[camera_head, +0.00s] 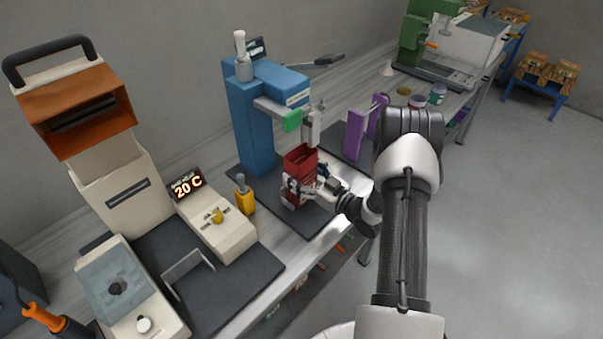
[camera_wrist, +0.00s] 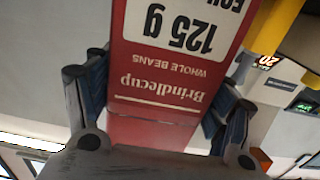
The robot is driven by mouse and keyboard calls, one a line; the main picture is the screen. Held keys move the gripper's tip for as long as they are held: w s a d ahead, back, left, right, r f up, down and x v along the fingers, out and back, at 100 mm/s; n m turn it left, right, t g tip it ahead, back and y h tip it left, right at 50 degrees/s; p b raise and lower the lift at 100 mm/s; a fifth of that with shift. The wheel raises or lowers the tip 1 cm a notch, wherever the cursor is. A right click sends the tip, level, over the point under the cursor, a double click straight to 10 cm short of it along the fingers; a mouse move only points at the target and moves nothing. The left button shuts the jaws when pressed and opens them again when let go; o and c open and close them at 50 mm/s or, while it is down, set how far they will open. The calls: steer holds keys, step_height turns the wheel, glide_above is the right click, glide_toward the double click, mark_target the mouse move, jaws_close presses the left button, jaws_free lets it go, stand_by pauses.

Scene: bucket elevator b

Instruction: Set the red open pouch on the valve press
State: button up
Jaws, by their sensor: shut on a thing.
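The red open pouch (camera_head: 300,162) is upright with its open top facing up. It stands at or just above the dark base of the blue valve press (camera_head: 252,130), in front of its column and near its green and grey head (camera_head: 293,120). I cannot tell whether its bottom touches the base. My gripper (camera_head: 305,190) is shut on the pouch from the front right. In the wrist view the pouch's red and white label (camera_wrist: 170,70), reading Brindlecup, appears upside down between the two fingers.
A yellow-handled tool (camera_head: 245,195) stands left of the press. A cream machine with a 20 C display (camera_head: 187,184) and an orange-topped machine (camera_head: 80,105) are further left. A purple bracket (camera_head: 357,132) stands to the right, with several jars behind it.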

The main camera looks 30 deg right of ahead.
steer(key=o, duration=0.8)
steer(key=shift+f, duration=0.15)
steer(key=shift+r+p, duration=0.35)
steer(key=p+v, duration=0.1)
steer(key=v, duration=1.1)
steer(key=shift+f+p, duration=0.1)
steer(key=shift+p, duration=0.2)
